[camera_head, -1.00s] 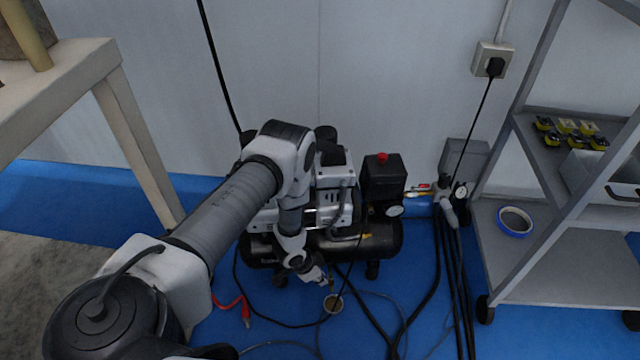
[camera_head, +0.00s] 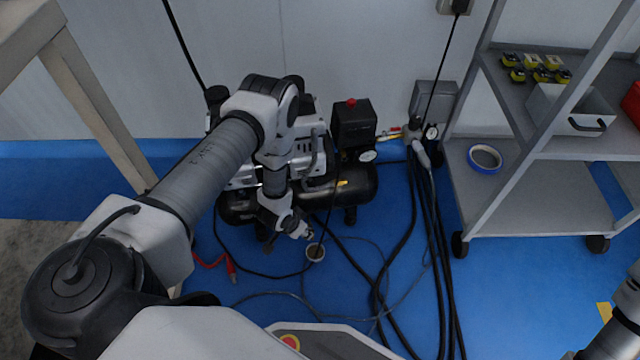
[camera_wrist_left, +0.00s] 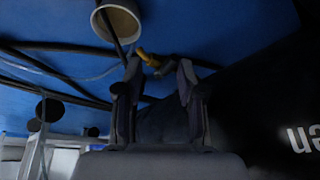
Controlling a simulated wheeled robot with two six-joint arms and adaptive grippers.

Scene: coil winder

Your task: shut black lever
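The black lever cannot be made out for certain in either view. A compressor with a black tank (camera_head: 362,186) stands on the blue floor by the wall. My left gripper (camera_head: 303,233) is low in front of the tank. In the left wrist view, its two fingers (camera_wrist_left: 160,76) are apart, with a small yellow fitting (camera_wrist_left: 148,58) showing between and just beyond the tips. Whether the fingers touch it cannot be told. The dark tank (camera_wrist_left: 258,105) fills the right of that view. My right gripper is not in view.
A round, pale cup-like ring (camera_head: 316,252) lies on the floor close to my left gripper; it also shows in the wrist view (camera_wrist_left: 117,22). Black hoses (camera_head: 412,215) and thin cables cross the floor. A grey shelf cart (camera_head: 545,200) stands right, a table leg (camera_head: 95,95) left.

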